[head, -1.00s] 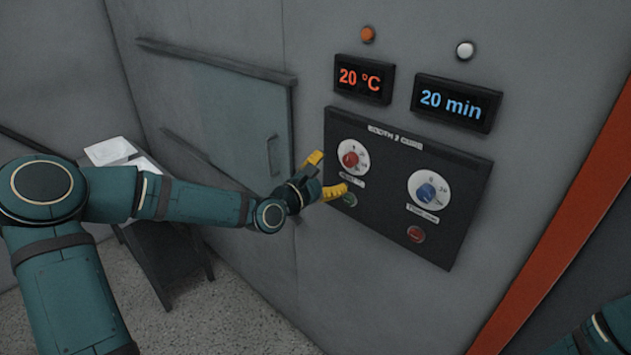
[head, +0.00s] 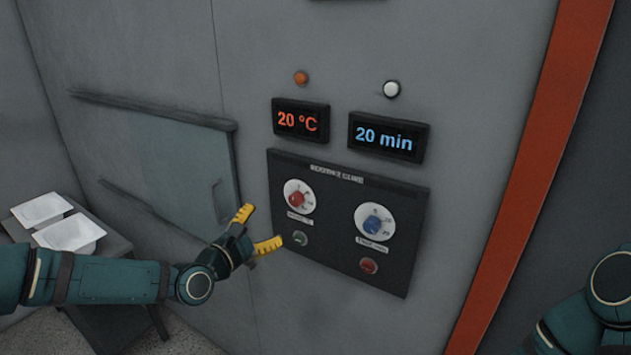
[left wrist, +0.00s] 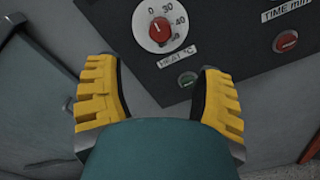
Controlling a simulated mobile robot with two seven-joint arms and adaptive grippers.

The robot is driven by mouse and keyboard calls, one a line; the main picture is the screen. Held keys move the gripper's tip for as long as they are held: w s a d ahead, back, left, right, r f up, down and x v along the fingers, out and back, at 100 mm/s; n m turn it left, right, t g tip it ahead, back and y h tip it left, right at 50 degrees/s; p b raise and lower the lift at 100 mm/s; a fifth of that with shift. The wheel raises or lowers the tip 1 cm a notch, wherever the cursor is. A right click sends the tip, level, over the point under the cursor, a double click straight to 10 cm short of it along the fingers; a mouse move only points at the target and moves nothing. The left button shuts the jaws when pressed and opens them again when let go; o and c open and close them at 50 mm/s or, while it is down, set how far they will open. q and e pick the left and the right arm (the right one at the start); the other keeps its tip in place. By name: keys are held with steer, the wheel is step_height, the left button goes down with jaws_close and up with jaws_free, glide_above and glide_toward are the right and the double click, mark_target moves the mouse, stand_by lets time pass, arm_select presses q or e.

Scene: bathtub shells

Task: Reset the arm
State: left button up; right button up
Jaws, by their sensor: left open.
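My left gripper (head: 258,229) is open and empty, with yellow fingers, just left of the lower left part of the black control panel (head: 335,250). In the left wrist view, its two fingers (left wrist: 158,95) stand apart below the red heat knob (left wrist: 159,30) and on either side of the green button (left wrist: 188,79). No contact with the panel shows. My right arm (head: 590,315) shows at the lower right; its gripper is out of view.
The panel also has a blue time knob (head: 373,224) and a red button (head: 369,266). Displays above read 20 °C (head: 299,121) and 20 min (head: 384,138). A sliding door (head: 160,165) is at left. White shells (head: 70,233) lie on a dark table (head: 118,248).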

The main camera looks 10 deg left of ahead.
arm_select(q)
steer(key=s+d+f+m+g+b, duration=0.1)
steer(key=s+d+f+m+g, duration=0.2)
steer(key=f, duration=0.5)
steer(key=s+d+f+m+g+b, duration=0.1)
steer(key=d+f+m+g, duration=0.15)
steer(key=d+f, duration=0.35)
steer(key=s+d+f+m+g+b, duration=0.1)
steer(key=s+d+f+m+g, duration=0.2)
steer(key=f, duration=0.6)
steer(key=s+d+f+m+g+y+b, duration=0.2)
steer(key=s+f+m+g, duration=0.4)
steer(key=s+f+m, duration=0.8)
step_height(320, 180, down, 3)
steer(key=shift+s+f+b, duration=0.2)
steer(key=shift+s+b, duration=0.4)
steer(key=shift+s, duration=0.1)
steer(key=shift+g, duration=0.25)
